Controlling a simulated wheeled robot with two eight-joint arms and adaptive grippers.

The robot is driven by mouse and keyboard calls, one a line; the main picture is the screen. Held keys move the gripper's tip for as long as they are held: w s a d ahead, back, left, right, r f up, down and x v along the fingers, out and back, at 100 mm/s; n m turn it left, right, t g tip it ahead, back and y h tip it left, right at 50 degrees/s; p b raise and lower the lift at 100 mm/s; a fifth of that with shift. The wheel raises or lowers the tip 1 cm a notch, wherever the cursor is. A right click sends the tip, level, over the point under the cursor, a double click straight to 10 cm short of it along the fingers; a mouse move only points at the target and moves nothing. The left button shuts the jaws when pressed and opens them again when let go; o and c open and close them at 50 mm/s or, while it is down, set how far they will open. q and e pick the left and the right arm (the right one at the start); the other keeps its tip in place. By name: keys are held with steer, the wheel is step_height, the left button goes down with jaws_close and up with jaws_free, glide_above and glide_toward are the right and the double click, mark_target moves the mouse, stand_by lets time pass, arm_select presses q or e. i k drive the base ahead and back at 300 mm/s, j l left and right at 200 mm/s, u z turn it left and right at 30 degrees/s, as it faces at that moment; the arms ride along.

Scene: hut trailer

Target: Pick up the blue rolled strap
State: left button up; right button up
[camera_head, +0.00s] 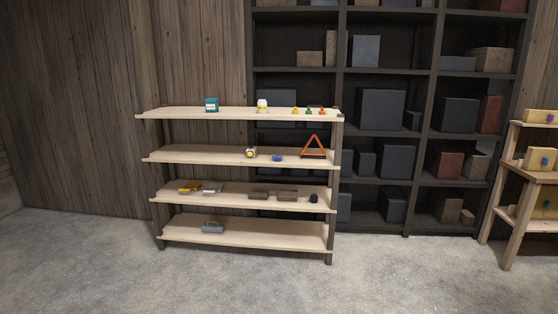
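A small blue item (277,157), which looks like the blue rolled strap, lies on the second shelf from the top of a light wooden shelf unit (190,156). It sits between a round yellow, white and dark item (251,153) on its left and an orange warning triangle (314,147) on its right. It is too small to make out its details. Neither of my grippers shows in the head view.
The top shelf (235,114) holds a teal box (212,104) and several small items. Lower shelves hold tools and dark blocks. A dark rack (388,135) with boxes stands behind. Another wooden unit (530,175) stands at the right. The concrete floor (300,285) in front is clear.

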mark_target(277, 157)
steer(key=i+z, duration=0.1)
steer(key=i, duration=3.15)
steer(key=i+z, duration=0.2)
steer(key=i, duration=0.35)
steer(key=i+j+z, duration=0.15)
steer(key=i, duration=0.45)
steer(key=i+j+z, duration=0.2)
steer(key=i, duration=0.35)
